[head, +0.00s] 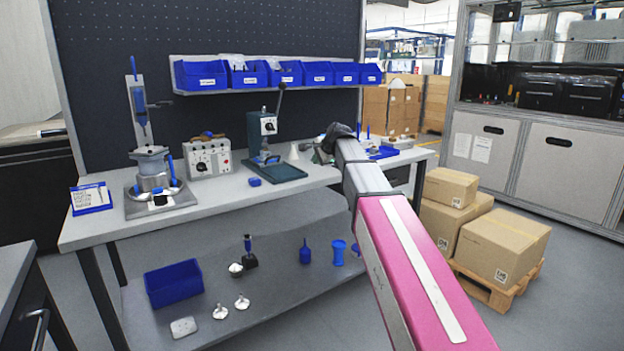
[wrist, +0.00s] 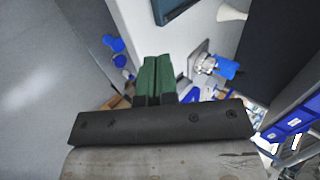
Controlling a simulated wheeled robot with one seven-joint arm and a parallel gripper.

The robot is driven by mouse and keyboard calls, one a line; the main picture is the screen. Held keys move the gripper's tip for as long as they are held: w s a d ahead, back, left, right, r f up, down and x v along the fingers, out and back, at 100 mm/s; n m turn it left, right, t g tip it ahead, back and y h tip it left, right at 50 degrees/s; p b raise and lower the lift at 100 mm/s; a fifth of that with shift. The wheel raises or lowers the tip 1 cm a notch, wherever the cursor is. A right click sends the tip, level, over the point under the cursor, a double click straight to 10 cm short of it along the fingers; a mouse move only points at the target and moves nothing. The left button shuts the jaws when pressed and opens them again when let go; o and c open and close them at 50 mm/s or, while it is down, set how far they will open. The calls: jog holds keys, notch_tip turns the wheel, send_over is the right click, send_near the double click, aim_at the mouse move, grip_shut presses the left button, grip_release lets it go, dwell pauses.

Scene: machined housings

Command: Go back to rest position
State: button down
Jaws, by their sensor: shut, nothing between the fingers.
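My arm (head: 400,240) reaches from the lower right of the head view toward the right part of the workbench (head: 240,195). Its dark wrist end is over the bench's right side, and the fingers are hidden there. In the wrist view my gripper (wrist: 157,78) shows two green fingers pressed together with nothing between them. The fingers point toward the bench edge and appear apart from the objects around them. A metal part with a blue piece (wrist: 205,65) is just right of the fingertips in the wrist view.
A press on a green base (head: 275,172) and a control box (head: 208,157) stand on the bench. Blue bins (head: 200,75) line the shelf above. A blue crate (head: 174,284) sits on the lower shelf. Cardboard boxes (head: 503,245) on a pallet stand right of the bench.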

jog(key=s+d+f+n+g+h, duration=0.1)
jog(key=s+d+f, duration=0.4)
jog(key=s+f, duration=0.6)
jog(key=s+d+f+n+g+h, duration=0.2)
jog(key=s+d+f+n+g, duration=0.2)
jog(key=s+f, duration=0.8)
jog(key=s+d+f+n+g+h, duration=0.2)
jog(key=s+d+f+n, duration=0.4)
jog(key=s+f, duration=0.6)
notch_tip(320, 180, down, 5)
jog(key=shift+d+g, duration=0.4)
jog(key=shift+d, duration=0.65)
jog(key=shift+s, duration=0.1)
